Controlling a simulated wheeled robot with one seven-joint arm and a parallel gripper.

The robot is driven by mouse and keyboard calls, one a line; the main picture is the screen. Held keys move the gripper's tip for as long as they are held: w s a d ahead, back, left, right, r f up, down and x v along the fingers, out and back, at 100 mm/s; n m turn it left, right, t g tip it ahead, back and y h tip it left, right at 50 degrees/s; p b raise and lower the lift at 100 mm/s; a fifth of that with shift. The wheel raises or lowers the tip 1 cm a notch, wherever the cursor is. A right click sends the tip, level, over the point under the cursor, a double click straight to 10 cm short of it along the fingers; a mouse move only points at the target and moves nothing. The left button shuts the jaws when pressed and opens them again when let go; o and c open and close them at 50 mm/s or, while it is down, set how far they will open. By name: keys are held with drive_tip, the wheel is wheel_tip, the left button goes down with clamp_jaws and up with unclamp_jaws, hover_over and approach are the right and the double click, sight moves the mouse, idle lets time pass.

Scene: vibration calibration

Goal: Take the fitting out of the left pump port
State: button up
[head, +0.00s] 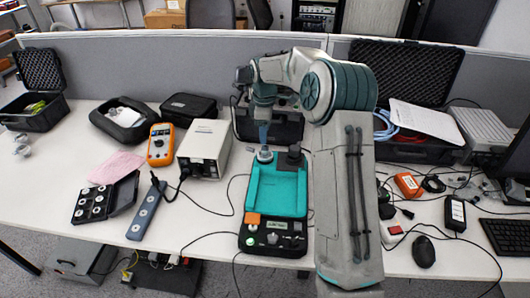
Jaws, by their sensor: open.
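The pump (278,187) is a teal and black unit on the white table, in front of my arm. At its back edge are two ports side by side. A small pale round fitting (265,156) sits at the left port. A dark cylindrical piece (294,153) stands at the right port. My gripper (264,141) points down just above the left fitting and is open. The picture is too small to tell whether its fingers are around the fitting or still above it. The fitting's lower part and the port opening cannot be made out.
A grey power box (204,148) and an orange meter (161,145) stand left of the pump. A power strip (147,211) and a black case with several round pieces (105,198) lie farther left. Cables cross the table around the pump. A black mouse (423,252) lies right of my arm.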

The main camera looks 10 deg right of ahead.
sight(265, 146)
wheel_tip(265, 146, down, 8)
drive_tip(key=shift+w+d+r+p, duration=0.1)
drive_tip(key=shift+r+p, duration=0.1)
drive_tip(key=shift+p, duration=0.3)
drive_tip(key=shift+c, duration=0.3)
drive_tip(key=c, duration=1.1)
